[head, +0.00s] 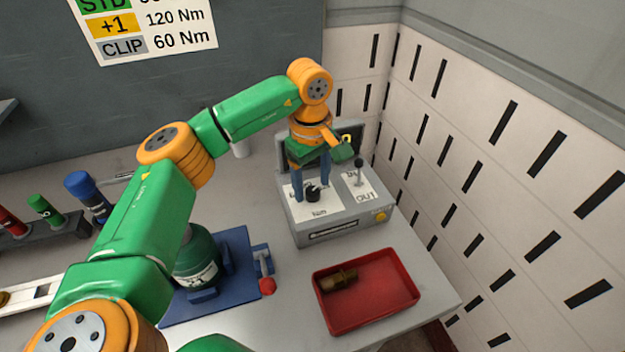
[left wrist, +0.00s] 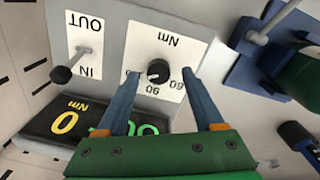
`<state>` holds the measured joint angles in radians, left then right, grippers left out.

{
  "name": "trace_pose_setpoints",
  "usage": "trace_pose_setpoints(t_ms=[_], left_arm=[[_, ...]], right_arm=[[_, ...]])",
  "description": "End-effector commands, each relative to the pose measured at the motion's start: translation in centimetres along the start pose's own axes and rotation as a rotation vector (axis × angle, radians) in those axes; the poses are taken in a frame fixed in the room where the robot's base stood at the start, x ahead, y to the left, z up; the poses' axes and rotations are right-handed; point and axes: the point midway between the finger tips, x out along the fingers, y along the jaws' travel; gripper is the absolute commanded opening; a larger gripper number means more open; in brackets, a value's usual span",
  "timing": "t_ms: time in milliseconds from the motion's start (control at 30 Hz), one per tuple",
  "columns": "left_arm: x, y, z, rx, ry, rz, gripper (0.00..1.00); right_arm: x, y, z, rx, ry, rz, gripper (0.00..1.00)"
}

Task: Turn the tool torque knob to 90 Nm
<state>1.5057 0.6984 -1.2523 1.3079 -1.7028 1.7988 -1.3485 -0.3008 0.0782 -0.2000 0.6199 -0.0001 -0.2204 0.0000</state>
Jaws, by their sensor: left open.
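The black torque knob (head: 313,195) sits on a white dial plate marked Nm on top of the grey control box (head: 337,227). In the left wrist view the knob (left wrist: 158,71) shows between my fingers, with 90 and 60 printed near it; its exact pointer direction I cannot tell. My left gripper (head: 311,190) is open, pointing down over the dial, one blue finger on each side of the knob and apart from it in the wrist view (left wrist: 158,88). The display (left wrist: 75,122) reads a yellow 0 Nm beside partly hidden green text. My right gripper is not in view.
An IN/OUT lever (head: 359,172) stands right of the knob. A red tray (head: 370,325) holding a brown part (head: 337,280) lies in front of the box. A blue fixture (head: 225,297) with a red-tipped clamp is to the left. The slotted wall (head: 480,150) rises on the right.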

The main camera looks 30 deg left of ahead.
Motion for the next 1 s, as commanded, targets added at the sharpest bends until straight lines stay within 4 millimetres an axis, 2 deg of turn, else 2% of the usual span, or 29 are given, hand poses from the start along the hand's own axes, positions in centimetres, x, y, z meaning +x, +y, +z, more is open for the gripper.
trace_pose_setpoints(t_ms=[133,333,367,600,1000], left_arm=[[1.21,0.00,0.05,0.000,-0.002,0.000,0.69],[1.37,0.03,0.06,-0.001,-0.002,0.002,0.69],[1.37,0.03,0.06,-0.001,-0.002,0.002,0.64],[1.35,0.03,0.08,-0.001,-0.003,0.002,0.00],[1.33,0.06,0.10,-0.064,-0.002,0.003,0.00]], right_arm=[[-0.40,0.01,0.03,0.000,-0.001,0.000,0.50],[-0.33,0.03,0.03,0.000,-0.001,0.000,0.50],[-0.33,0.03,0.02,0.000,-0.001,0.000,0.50],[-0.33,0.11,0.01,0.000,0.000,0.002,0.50],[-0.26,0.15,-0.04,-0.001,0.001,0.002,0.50]])
